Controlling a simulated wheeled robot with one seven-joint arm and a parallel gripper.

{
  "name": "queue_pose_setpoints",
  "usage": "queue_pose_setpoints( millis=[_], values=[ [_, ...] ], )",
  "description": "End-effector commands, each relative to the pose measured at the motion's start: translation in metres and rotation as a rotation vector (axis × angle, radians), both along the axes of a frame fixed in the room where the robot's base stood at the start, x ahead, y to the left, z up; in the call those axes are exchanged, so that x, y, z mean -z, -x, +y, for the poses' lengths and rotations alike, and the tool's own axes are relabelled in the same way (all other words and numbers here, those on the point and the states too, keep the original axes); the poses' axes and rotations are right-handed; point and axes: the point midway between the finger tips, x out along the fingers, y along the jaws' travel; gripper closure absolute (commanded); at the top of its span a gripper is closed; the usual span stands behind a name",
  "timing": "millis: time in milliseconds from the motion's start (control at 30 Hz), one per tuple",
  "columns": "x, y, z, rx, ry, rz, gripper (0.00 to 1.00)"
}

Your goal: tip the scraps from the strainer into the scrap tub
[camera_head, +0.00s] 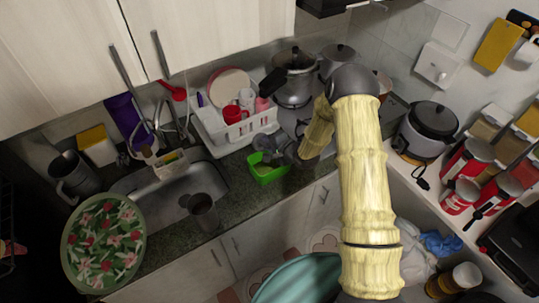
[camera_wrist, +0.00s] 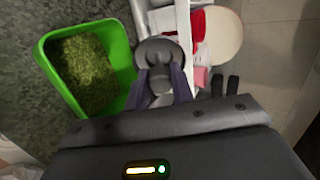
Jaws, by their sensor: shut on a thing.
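The scrap tub is a bright green square container (camera_head: 268,179) on the counter, right of the sink. In the wrist view the tub (camera_wrist: 124,62) is at the upper left, with green crumbly scraps (camera_wrist: 87,72) inside. My gripper (camera_wrist: 162,82) is shut on a small grey rounded piece, which I take to be the strainer (camera_wrist: 158,49). It is beside the tub's right wall in the wrist view. In the head view my gripper (camera_head: 284,148) is close to the tub's back right, and the strainer is hard to make out. I cannot see any scraps in the strainer.
A white dish rack (camera_head: 237,134) with cups and a plate stands behind the tub. The sink (camera_head: 172,186) is to the left, with a dark cup (camera_head: 203,211) at its front edge. Pots (camera_head: 293,75) are at the back. The counter's front edge is near the tub.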

Motion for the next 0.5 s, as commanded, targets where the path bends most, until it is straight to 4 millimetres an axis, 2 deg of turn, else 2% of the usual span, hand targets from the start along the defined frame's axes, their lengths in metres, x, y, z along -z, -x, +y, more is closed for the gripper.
queue_pose_setpoints(
  millis=[33, 500],
  values=[
    [-0.0048, -0.0009, 0.0014, -0.002, 0.016, 0.013, 0.96],
    [-0.0054, -0.0081, 0.0100, -0.003, 0.173, 0.142, 0.96]
  ],
)
